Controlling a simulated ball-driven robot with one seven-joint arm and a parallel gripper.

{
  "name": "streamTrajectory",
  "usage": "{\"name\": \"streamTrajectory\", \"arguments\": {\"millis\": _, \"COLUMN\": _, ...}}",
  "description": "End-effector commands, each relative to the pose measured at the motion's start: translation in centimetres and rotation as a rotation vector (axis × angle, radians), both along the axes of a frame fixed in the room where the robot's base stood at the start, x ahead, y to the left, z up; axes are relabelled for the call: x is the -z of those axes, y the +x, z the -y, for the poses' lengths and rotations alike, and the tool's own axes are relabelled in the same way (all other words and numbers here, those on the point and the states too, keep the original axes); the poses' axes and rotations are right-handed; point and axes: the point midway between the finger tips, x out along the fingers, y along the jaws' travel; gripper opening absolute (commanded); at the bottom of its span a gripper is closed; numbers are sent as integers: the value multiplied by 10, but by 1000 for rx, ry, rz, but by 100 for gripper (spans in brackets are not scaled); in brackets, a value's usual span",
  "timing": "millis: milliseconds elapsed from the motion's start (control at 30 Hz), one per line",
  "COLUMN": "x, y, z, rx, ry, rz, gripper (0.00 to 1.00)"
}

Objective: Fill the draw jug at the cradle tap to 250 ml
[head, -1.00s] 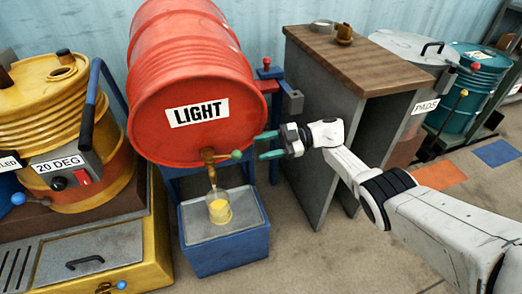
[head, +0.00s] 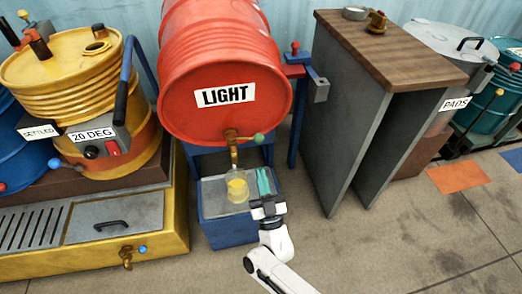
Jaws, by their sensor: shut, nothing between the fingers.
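The clear draw jug (head: 238,193) stands upright on the grey drip tray (head: 212,203) of the blue stand, under the cradle tap (head: 232,147). Yellow oil shows inside the jug; I cannot read its level. The tap is brass, with a green-knobbed lever (head: 258,139) pointing right. It sits low on the front of the red drum (head: 225,62) labelled LIGHT. I cannot make out clearly whether oil runs from the spout. My gripper (head: 263,182), with teal fingers, is shut and empty, just right of the jug and below the lever knob.
A yellow drum (head: 75,78) marked 20 DEG stands left on a yellow base with a brass tap (head: 127,258). A wood-topped grey bench (head: 390,45) stands right, with a PADS bin (head: 450,60) beyond it. Concrete floor lies open at the front right.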

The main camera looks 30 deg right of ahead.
Motion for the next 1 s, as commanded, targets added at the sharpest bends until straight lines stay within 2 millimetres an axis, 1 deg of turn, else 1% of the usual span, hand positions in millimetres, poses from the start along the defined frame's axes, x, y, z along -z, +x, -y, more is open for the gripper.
{"name": "streamTrajectory", "arguments": {"millis": 33, "x": 13, "y": -12, "z": -4, "rx": 24, "ry": 35, "rz": -48, "gripper": 0}}
{"name": "streamTrajectory", "arguments": {"millis": 100, "x": 30, "y": -24, "z": -5, "rx": 57, "ry": 70, "rz": -105, "gripper": 0}}
{"name": "streamTrajectory", "arguments": {"millis": 200, "x": 45, "y": -35, "z": -7, "rx": 83, "ry": 102, "rz": -162, "gripper": 0}}
{"name": "streamTrajectory", "arguments": {"millis": 300, "x": 52, "y": -39, "z": -6, "rx": 96, "ry": 115, "rz": -187, "gripper": 0}}
{"name": "streamTrajectory", "arguments": {"millis": 367, "x": 52, "y": -37, "z": -5, "rx": 98, "ry": 118, "rz": -191, "gripper": 0}}
{"name": "streamTrajectory", "arguments": {"millis": 467, "x": 48, "y": -28, "z": 0, "rx": 100, "ry": 118, "rz": -189, "gripper": 0}}
{"name": "streamTrajectory", "arguments": {"millis": 567, "x": 41, "y": -14, "z": 6, "rx": 100, "ry": 117, "rz": -188, "gripper": 0}}
{"name": "streamTrajectory", "arguments": {"millis": 800, "x": 22, "y": 26, "z": 26, "rx": 100, "ry": 117, "rz": -186, "gripper": 0}}
{"name": "streamTrajectory", "arguments": {"millis": 1000, "x": 9, "y": 55, "z": 40, "rx": 99, "ry": 117, "rz": -186, "gripper": 0}}
